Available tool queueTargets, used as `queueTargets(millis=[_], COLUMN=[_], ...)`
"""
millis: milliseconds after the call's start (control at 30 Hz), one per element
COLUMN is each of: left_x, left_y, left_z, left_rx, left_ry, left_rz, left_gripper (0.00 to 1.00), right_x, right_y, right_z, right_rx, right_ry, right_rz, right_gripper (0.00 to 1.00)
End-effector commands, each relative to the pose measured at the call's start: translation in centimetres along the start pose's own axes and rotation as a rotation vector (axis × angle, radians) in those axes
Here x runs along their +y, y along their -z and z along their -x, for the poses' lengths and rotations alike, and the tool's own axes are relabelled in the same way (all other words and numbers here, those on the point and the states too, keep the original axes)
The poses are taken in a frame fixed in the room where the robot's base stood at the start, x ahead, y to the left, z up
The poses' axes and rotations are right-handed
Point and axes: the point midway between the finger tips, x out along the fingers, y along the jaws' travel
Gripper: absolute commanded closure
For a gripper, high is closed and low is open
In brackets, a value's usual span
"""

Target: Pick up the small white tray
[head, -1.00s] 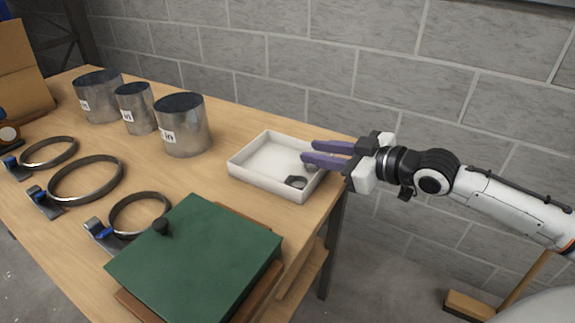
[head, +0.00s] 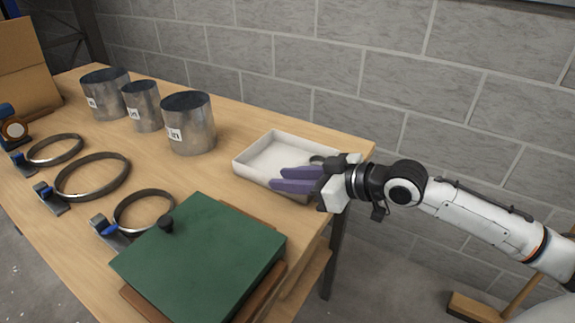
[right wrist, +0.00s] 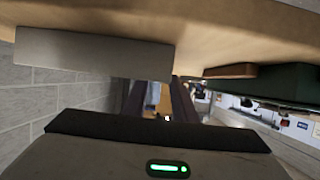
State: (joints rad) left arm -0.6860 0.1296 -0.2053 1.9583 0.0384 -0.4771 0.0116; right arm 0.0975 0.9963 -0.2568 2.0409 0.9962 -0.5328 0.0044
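The small white tray (head: 240,168) lies on the wooden table near its right end. It is a shallow open box, and it also shows as a pale side wall in the right wrist view (right wrist: 95,52). My right gripper (head: 273,179) has two purple fingers, spread with a gap between them, and nothing shows held there. In the head view the fingers cover the tray's near right side. In the right wrist view the tray wall is left of the fingers (right wrist: 157,95). Whether they touch it I cannot tell. My left gripper is out of view.
Three metal cylinders (head: 188,128) stand left of the tray. Several ring clamps (head: 92,178) lie on the left of the table (head: 225,190). A green slab (head: 200,255) with a dark knob is in front of the tray. A block wall (head: 330,65) stands behind.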

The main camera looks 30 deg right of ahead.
Motion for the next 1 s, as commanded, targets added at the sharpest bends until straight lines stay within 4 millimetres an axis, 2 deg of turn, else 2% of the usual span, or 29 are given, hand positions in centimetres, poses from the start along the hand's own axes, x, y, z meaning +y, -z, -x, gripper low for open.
queueTargets(millis=[167, 433, 733, 867, 900, 1000], left_x=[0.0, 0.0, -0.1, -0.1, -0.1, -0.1], left_y=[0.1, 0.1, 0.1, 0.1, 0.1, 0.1], left_z=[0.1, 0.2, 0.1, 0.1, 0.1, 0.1], left_rx=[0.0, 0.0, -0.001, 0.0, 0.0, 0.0], left_ry=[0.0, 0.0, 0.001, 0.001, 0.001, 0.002], left_rz=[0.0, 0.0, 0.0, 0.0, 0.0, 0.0], left_gripper=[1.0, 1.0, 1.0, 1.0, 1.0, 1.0], right_x=[-0.3, -0.6, -0.6, -0.6, -0.6, -0.6], right_y=[0.3, 0.4, 0.3, 0.4, 0.4, 0.4], right_z=[-1.3, -4.9, -5.3, -5.3, -5.3, -5.3], right_rx=[0.004, 0.001, -0.001, -0.001, 0.0, 0.0], right_ry=[0.001, 0.0, 0.0, 0.0, 0.0, 0.0], right_rz=[-0.001, -0.001, 0.002, 0.001, 0.001, 0.001], right_gripper=[0.75, 0.75, 0.75, 0.97, 1.0, 1.0])
